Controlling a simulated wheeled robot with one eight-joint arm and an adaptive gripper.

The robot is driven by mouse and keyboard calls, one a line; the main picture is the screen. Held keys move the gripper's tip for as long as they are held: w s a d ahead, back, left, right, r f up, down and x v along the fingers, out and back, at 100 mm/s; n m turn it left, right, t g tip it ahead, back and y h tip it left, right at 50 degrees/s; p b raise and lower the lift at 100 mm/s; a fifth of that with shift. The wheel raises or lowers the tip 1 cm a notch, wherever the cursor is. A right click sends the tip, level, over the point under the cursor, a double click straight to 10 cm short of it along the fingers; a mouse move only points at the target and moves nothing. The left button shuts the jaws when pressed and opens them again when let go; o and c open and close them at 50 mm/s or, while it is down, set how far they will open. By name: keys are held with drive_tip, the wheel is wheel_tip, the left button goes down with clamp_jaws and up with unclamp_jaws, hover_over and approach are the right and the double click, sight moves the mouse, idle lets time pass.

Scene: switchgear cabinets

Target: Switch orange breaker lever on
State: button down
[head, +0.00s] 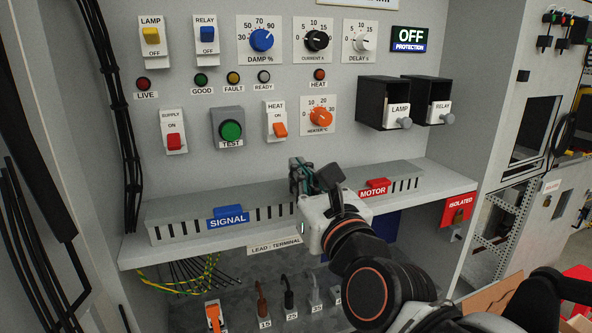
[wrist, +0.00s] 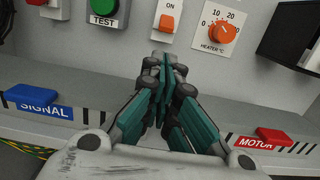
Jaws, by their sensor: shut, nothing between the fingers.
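An orange lever (head: 214,316) on a white plate stands at the bottom of the head view, below the shelf and cut by the frame edge. An orange rocker (head: 280,129) sits low on the HEAT switch, under its ON mark; it also shows in the wrist view (wrist: 167,22). My gripper (head: 298,165) is shut and empty. It is in front of the panel, above the shelf between the SIGNAL and MOTOR blocks, below the HEAT switch. In the wrist view the closed fingers (wrist: 160,65) point toward the panel, just under that switch.
The shelf (head: 135,250) carries a blue SIGNAL block (head: 228,212) and a red MOTOR block (head: 375,184). Wires (head: 170,280) hang at left. Black LAMP and RELAY boxes (head: 385,92) protrude at right.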

sight(280, 130)
drive_tip(key=x, duration=0.9)
drive_tip(key=shift+p, duration=0.35)
drive_tip(key=shift+d+r+p, duration=0.1)
drive_tip(key=shift+d+p, duration=0.05)
drive_tip(key=shift+p, duration=0.15)
drive_tip(key=shift+g, duration=0.3)
drive_tip(key=shift+s, duration=0.15)
drive_tip(key=shift+h+p, duration=0.3)
drive_tip(key=shift+g, duration=0.3)
